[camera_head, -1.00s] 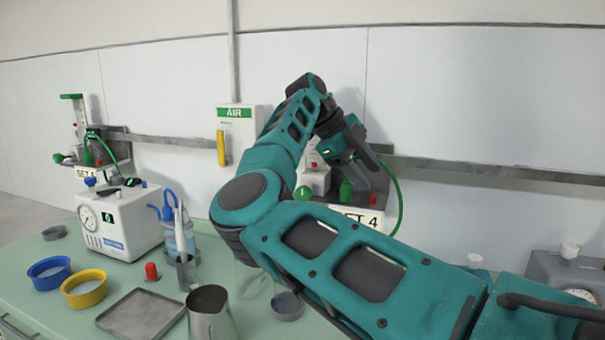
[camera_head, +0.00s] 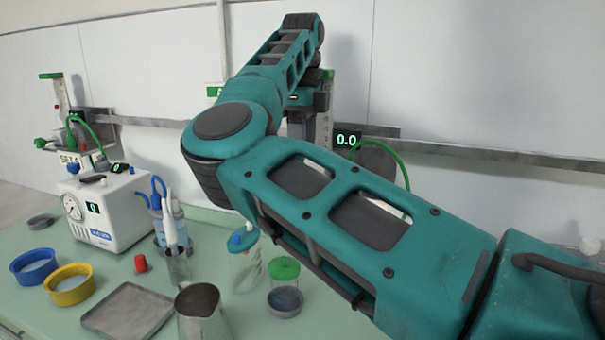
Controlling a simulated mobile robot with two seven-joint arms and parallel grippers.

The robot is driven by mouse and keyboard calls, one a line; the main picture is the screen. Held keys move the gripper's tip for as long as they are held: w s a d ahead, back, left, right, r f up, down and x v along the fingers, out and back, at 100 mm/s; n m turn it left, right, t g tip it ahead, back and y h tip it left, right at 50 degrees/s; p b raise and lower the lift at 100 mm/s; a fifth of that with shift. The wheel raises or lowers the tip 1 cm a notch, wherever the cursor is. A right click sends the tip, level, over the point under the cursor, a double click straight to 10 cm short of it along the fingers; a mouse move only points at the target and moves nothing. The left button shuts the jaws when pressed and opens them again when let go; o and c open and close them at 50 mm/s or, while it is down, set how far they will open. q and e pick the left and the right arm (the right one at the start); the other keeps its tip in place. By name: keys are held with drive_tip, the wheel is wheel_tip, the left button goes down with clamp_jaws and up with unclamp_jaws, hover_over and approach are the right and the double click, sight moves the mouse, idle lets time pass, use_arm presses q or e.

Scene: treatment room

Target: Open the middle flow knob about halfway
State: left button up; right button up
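My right arm comes in from the right and crosses the picture. Its gripper (camera_head: 309,122) points down at the wall set in the middle, beside a display reading 0.0 (camera_head: 346,139). Its fingers are mostly hidden, so I cannot tell whether they are open or touch anything. The flow knob of this set is hidden behind my arm; only part of its upright scale and a green hose (camera_head: 398,166) show. Another wall set (camera_head: 67,125) with a green top and hose stands at the left, its small display unreadable. My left gripper is not in view.
A grey wall rail (camera_head: 480,154) runs behind. On the green counter stand a white device (camera_head: 108,207), a blue bowl (camera_head: 38,267), a yellow bowl (camera_head: 70,284), a metal tray (camera_head: 128,311), a metal jug (camera_head: 202,315) and a green-lidded jar (camera_head: 284,270).

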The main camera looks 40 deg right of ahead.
drive_tip(key=shift+f, duration=3.05)
drive_tip(key=shift+c, duration=0.5)
drive_tip(key=shift+f, duration=0.1)
clamp_jaws()
